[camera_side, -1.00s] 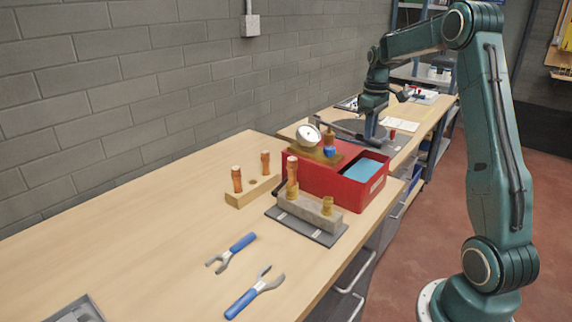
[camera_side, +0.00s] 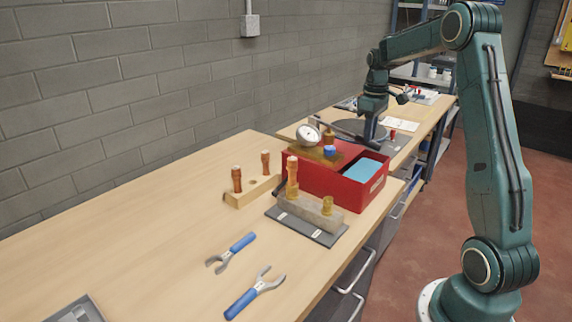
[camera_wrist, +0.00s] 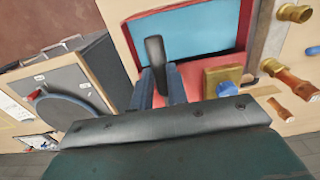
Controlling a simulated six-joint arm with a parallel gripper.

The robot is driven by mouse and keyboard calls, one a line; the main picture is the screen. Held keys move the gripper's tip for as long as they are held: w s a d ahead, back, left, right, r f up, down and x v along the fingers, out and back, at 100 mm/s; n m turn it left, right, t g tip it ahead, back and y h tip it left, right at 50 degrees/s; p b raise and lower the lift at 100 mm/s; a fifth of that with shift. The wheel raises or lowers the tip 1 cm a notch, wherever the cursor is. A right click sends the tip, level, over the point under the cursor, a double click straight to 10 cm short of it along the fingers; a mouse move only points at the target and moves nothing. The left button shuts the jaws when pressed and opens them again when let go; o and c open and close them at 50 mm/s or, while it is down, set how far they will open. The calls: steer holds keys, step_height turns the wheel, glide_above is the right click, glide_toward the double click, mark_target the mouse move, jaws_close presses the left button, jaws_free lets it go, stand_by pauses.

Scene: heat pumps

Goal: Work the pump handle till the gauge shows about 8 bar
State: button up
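The red pump box (camera_side: 318,177) stands on the bench with blue water (camera_side: 361,170) showing inside; its red rim also shows in the wrist view (camera_wrist: 188,78). A white round gauge (camera_side: 308,137) sits on the brass block at its back. The gauge needle is too small to read and the dial does not show in the wrist view. The dark pump handle (camera_side: 340,130) runs right from the block to my gripper (camera_side: 371,133). In the wrist view, my gripper's two fingers (camera_wrist: 163,85) close around the black handle grip (camera_wrist: 155,50).
A grey test block (camera_side: 310,209) with copper and brass fittings stands in front of the box. A wooden rack (camera_side: 252,191) with copper fittings is to its left. Two blue-handled tools (camera_side: 243,242) lie nearer. A wall rises behind.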

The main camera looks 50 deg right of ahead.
step_height(320, 180, up, 12)
steer(key=shift+f, duration=0.25)
stand_by(0.9)
steer(key=shift+f, duration=0.2)
stand_by(0.7)
steer(key=shift+f, duration=5.6)
step_height(320, 180, up, 12)
steer(key=shift+f, duration=0.2)
